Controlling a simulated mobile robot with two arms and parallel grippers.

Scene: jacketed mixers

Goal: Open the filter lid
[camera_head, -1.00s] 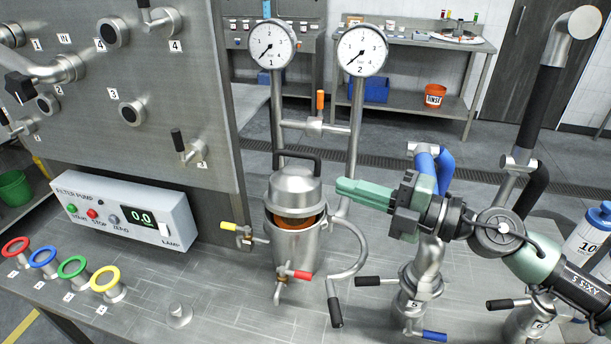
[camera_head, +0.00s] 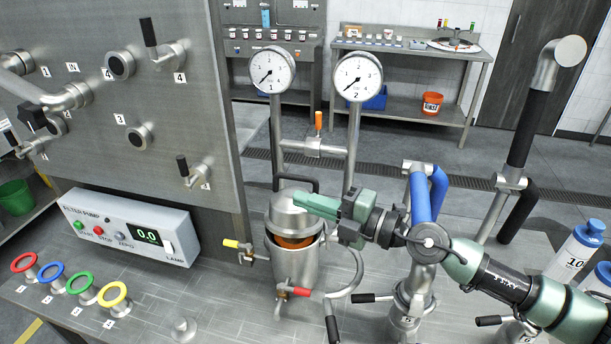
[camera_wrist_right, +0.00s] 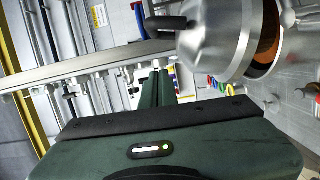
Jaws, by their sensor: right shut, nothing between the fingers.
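The filter is a steel pot (camera_head: 293,266) with a domed lid (camera_head: 283,217) and a black bar handle (camera_head: 300,180). The lid sits tilted, with a gap at the front where an orange-brown inside (camera_head: 290,241) shows. In the right wrist view the lid (camera_wrist_right: 215,45) is at the upper right, its black handle (camera_wrist_right: 165,23) pointing left. My right gripper (camera_head: 297,200) is shut and empty. Its fingertips overlap the right side of the lid, below the handle; I cannot tell whether they touch. The fingers also show in the wrist view (camera_wrist_right: 160,88). My left gripper is not in view.
Two pressure gauges (camera_head: 270,70) (camera_head: 357,77) stand on pipes behind the filter. A yellow-handled valve (camera_head: 238,246) and a red-handled valve (camera_head: 295,292) sit on it. The pump box (camera_head: 135,225) is at left; blue-sleeved pipework (camera_head: 438,190) stands at right.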

